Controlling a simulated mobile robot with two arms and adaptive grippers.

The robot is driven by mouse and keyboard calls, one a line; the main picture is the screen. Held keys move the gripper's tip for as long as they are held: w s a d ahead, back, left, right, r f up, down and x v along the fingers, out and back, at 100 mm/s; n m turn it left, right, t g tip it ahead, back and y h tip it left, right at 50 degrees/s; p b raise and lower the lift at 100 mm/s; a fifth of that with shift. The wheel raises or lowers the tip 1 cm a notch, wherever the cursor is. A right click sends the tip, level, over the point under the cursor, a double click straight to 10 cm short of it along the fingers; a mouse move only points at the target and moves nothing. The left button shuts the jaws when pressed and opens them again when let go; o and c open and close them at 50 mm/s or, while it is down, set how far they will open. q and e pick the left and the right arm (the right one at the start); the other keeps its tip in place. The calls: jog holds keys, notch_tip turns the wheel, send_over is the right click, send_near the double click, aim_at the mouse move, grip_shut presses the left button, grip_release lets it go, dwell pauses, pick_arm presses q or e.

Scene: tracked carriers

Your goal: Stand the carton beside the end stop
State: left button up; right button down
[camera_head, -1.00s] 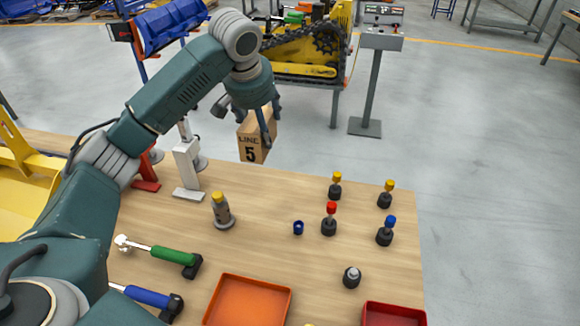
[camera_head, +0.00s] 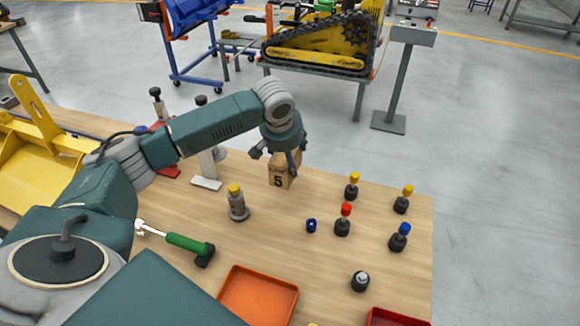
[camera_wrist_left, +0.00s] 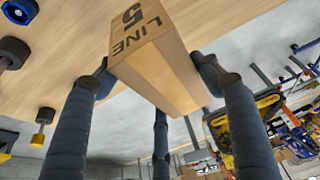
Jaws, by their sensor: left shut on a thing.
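The brown carton (camera_head: 280,178), marked "LINE 5", is upright near the back edge of the wooden table. My left gripper (camera_head: 277,156) is shut on its upper part from above. In the left wrist view the carton (camera_wrist_left: 152,62) sits between my fingers, its printed face turned to the tabletop side of the picture. I cannot tell whether its base touches the table. A pale grey upright with a white foot (camera_head: 206,184) stands to the carton's left, apart from it; I cannot tell whether it is the end stop. My right gripper is not in view.
A grey yellow-topped fitting (camera_head: 237,203) stands in front-left of the carton. Bare wood surrounds the carton's front.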

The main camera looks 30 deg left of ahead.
pick_arm(q)
jog(key=shift+f+p, duration=0.35)
jog(key=shift+f, duration=2)
jog(key=shift+f, duration=0.1)
jog(key=o, duration=1.8)
jog(key=shift+c, duration=0.2)
